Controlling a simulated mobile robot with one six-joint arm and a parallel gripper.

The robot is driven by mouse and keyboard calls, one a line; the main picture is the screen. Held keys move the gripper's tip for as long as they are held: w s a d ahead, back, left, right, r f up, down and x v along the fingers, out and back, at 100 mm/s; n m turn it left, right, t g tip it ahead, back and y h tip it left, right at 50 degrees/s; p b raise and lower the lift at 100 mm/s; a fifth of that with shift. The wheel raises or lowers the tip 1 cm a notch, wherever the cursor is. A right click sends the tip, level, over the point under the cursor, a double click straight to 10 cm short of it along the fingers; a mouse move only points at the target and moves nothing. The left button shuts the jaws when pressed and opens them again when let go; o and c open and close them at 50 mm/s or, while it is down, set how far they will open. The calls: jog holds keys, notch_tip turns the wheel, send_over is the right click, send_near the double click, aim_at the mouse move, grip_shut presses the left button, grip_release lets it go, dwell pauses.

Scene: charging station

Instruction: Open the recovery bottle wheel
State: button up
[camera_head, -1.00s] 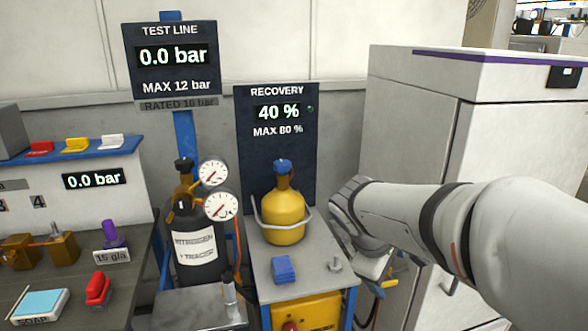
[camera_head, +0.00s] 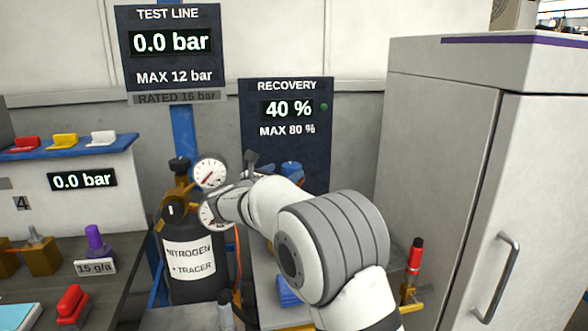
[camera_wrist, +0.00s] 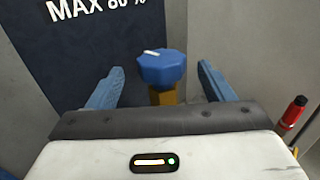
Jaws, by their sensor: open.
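The recovery bottle's blue wheel (camera_wrist: 163,67) sits on top of a yellow neck (camera_wrist: 164,96) in the wrist view, with a white mark on its top. My gripper (camera_wrist: 160,85) is open, with one blue finger on each side of the wheel and a visible gap to both. In the head view, part of the blue wheel (camera_head: 291,169) shows behind my arm. My arm hides most of the yellow bottle there, and the fingertips are hard to make out.
The recovery panel (camera_head: 285,125) reads 40 %, max 80 %, behind the bottle. The black nitrogen cylinder (camera_head: 190,275) with gauges (camera_head: 209,173) stands close on the left. A blue block (camera_head: 288,291) lies on the stand.

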aim_at(286, 171)
jog(key=shift+x, duration=2.3)
jog(key=shift+c, duration=0.3)
jog(key=shift+d, duration=0.1)
jog(key=c, duration=0.9)
